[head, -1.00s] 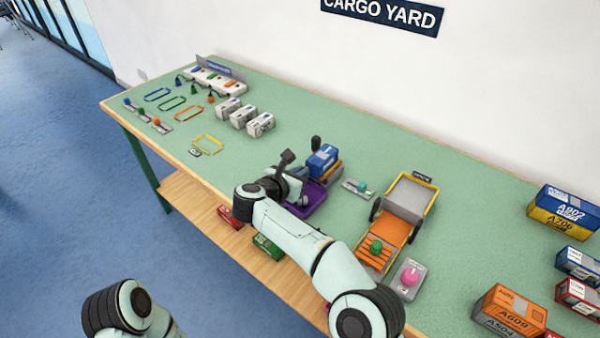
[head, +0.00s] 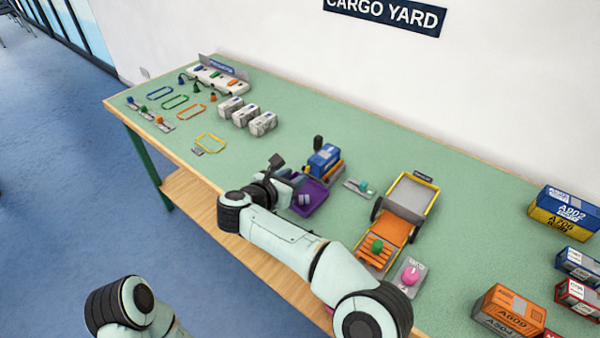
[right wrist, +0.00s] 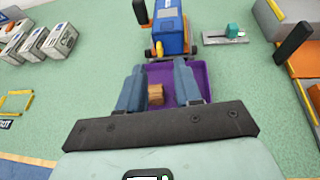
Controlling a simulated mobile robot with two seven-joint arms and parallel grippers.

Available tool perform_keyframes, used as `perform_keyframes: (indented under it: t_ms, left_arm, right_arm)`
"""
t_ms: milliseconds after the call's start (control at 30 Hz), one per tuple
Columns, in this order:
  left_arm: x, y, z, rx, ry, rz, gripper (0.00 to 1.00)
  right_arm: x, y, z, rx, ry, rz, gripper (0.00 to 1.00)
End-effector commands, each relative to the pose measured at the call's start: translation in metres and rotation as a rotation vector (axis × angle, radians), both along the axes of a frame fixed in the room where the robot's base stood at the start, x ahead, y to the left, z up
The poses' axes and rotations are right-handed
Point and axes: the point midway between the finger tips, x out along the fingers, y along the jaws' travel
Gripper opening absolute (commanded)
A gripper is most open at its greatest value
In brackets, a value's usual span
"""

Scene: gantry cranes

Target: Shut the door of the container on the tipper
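The blue container (head: 323,158) sits on the small tipper at the middle of the table. It also shows in the right wrist view (right wrist: 172,28), with a yellow part (right wrist: 158,48) at its near end. I cannot tell how its door stands. A purple tray (head: 311,196) lies in front of it, with a brown block (right wrist: 155,95) in it. My right gripper (head: 296,180) is over the tray, short of the container. In the right wrist view its two fingers (right wrist: 158,80) are apart, with the block seen between them. My left gripper is out of view.
A teal-knobbed switch (head: 361,187) is right of the tipper. A grey and orange ramp truck (head: 408,198) and a pink knob (head: 410,274) stand further right. Stacked containers (head: 562,212) are at the far right. Three grey boxes (head: 246,115) stand at the left.

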Motion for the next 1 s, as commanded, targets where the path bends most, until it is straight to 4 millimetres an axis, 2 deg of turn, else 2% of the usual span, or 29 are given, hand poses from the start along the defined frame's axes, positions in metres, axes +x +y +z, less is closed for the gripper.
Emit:
perform_keyframes:
  t_ms: [200, 400, 567, 1000]
  left_arm:
    - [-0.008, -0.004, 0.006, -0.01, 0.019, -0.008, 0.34]
    - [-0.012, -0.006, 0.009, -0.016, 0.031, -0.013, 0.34]
    - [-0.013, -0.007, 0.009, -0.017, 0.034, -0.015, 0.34]
    - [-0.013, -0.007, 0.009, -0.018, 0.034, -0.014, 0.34]
  right_arm:
    - [-0.04, 0.023, 0.021, 0.001, -0.002, 0.002, 0.34]
    - [-0.062, 0.034, 0.03, 0.001, -0.002, 0.0, 0.34]
    - [-0.067, 0.037, 0.033, 0.001, -0.001, -0.003, 0.34]
    - [-0.067, 0.037, 0.032, 0.001, -0.001, -0.002, 0.34]
